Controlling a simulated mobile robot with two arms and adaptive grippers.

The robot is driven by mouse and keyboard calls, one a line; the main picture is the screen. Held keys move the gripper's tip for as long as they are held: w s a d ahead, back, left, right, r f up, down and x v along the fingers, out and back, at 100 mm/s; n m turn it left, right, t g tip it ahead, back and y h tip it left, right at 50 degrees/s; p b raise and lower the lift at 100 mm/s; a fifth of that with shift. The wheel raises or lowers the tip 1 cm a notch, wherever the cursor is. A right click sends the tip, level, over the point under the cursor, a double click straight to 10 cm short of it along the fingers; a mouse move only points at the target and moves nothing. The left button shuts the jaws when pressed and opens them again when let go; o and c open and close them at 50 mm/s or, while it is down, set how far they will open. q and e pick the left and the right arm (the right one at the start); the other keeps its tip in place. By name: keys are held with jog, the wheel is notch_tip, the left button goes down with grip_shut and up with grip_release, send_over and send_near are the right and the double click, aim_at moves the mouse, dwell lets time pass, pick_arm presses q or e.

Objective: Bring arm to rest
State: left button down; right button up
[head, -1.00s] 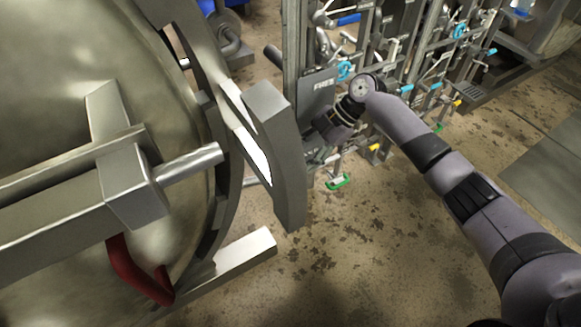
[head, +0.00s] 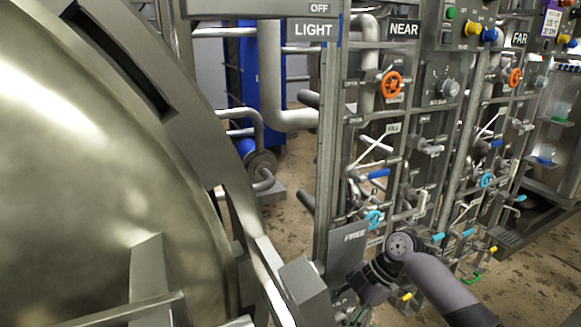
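My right arm (head: 436,285) comes in from the bottom right of the head view and ends near the grey panel marked FREE (head: 347,253). Its wrist is turned away, and the gripper fingers (head: 368,284) are dark and mostly hidden, so I cannot tell whether they are open or shut. I cannot tell whether it touches the panel. My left arm and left gripper are not in view.
The large round metal autoclave door (head: 100,150) fills the left side. A pipe rack with orange valve wheels (head: 391,84), blue valve wheels (head: 487,180) and NEAR (head: 404,28) and FAR (head: 519,39) signs stands at the right. Bare floor (head: 530,275) shows at the lower right.

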jog(key=s+a+f+m+t+h, duration=0.1)
jog(key=s+a+f+m, duration=0.15)
jog(key=s+f, duration=0.35)
jog(key=s+a+f+m+t+h, duration=0.15)
jog(key=s+f+m, duration=0.3)
jog(key=s, duration=0.45)
jog(key=s+d+r+m+t+h, duration=0.2)
jog(key=s+d+m+h, duration=0.3)
jog(key=s+d+m, duration=0.9)
jog(key=s+a+f+n+g, duration=0.1)
jog(key=s+f, duration=0.1)
jog(key=f, duration=1.2)
jog(key=s+a+f, duration=0.1)
jog(key=a+f, duration=0.1)
jog(key=f, duration=1.2)
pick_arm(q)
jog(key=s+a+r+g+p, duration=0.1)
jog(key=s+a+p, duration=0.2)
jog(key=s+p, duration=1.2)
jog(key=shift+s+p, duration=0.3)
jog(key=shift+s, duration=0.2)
pick_arm(e)
jog(key=s+d+r+g, duration=0.1)
jog(key=s+d, duration=0.2)
jog(key=s, duration=1.3)
jog(key=shift+d+r+n, duration=0.15)
jog(key=shift+r+n, duration=0.05)
jog(key=shift+n, duration=0.1)
